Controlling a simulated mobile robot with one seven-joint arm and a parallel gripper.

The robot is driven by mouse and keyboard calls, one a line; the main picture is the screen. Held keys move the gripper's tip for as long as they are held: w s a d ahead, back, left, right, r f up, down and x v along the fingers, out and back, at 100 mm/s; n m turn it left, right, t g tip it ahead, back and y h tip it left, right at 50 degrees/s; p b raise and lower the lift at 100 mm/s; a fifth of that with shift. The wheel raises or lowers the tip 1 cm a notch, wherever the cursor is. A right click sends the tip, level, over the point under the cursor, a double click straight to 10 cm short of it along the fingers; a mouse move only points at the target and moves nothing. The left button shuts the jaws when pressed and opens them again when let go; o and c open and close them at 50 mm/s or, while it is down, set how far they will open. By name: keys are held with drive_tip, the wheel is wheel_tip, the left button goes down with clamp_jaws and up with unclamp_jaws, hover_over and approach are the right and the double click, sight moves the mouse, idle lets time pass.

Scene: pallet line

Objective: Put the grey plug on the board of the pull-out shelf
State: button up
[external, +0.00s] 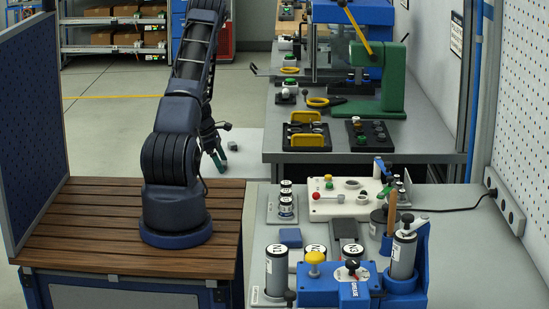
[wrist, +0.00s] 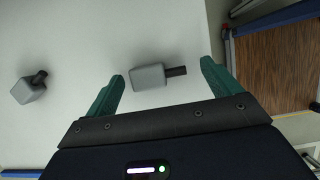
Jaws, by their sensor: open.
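A grey plug (wrist: 148,77) with a dark stem lies on its side on a white board (wrist: 85,40). In the wrist view it sits between the tips of my gripper (wrist: 163,74), whose green fingers are open, with a gap on both sides. A second grey plug (wrist: 26,91) with a dark stem lies further left on the board. In the external view my gripper (external: 219,158) hangs low over the white board (external: 246,143), partly hidden by my arm. I cannot tell which plug that is.
Another grey piece (wrist: 243,7) is cut off at the top of the wrist view. A brown slatted surface (wrist: 280,65) with a blue edge lies to the right there. In the external view, crowded grey benches (external: 430,140) stand to the right of the board.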

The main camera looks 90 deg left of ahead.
drive_tip(key=v, duration=1.2)
drive_tip(key=shift+r, duration=0.2)
